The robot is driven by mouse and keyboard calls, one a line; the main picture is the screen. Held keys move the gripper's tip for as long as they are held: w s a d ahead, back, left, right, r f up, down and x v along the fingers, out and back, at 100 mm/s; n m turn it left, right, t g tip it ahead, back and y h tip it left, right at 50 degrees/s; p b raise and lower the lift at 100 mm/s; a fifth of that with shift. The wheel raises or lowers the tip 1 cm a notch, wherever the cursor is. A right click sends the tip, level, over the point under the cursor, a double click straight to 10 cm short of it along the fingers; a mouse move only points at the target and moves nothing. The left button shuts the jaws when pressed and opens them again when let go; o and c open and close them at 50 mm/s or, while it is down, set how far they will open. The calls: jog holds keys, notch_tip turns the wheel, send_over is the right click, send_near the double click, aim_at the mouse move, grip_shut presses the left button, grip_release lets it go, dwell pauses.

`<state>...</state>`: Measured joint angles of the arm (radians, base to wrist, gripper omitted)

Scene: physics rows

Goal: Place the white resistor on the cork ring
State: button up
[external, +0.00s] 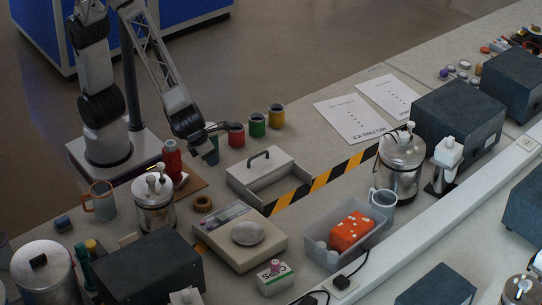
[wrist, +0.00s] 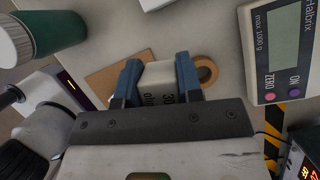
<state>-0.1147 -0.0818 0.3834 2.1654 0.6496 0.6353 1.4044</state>
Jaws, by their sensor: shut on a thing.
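My gripper (wrist: 158,82) is shut on the white resistor (wrist: 157,72), a pale block with dark print held between the blue fingers in the wrist view. In the external view my gripper (external: 209,155) is above the bench, up and slightly right of the cork ring; the resistor cannot be made out there. The cork ring (external: 202,202) lies flat on the bench, left of the scale. It also shows in the wrist view, where the ring (wrist: 208,69) is just right of the right finger, partly hidden by it. The resistor is apart from the ring.
The scale (external: 216,251) stands close right of the ring; it also shows in the wrist view (wrist: 257,80). A red spool (external: 172,158), a steel canister (external: 153,205) and a brown mat (external: 192,187) are nearby.

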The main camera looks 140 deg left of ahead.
jog(key=w+d+r+m, duration=0.1)
jog(key=w+d, duration=0.3)
jog(key=d, duration=0.3)
jog(key=shift+w+m+t, duration=0.4)
jog(key=shift+a+r, duration=0.1)
send_over(208, 200)
jog(key=d, duration=0.1)
jog(key=shift+s+d+f, duration=0.1)
jog(key=shift+s+f, duration=0.05)
jog(key=shift+f, duration=1.4)
jog(key=shift+s+f, duration=0.15)
jog(key=shift+f, duration=1.4)
jog(key=shift+f, duration=1.9)
jog(key=shift+f, duration=0.15)
jog(key=o, duration=0.9)
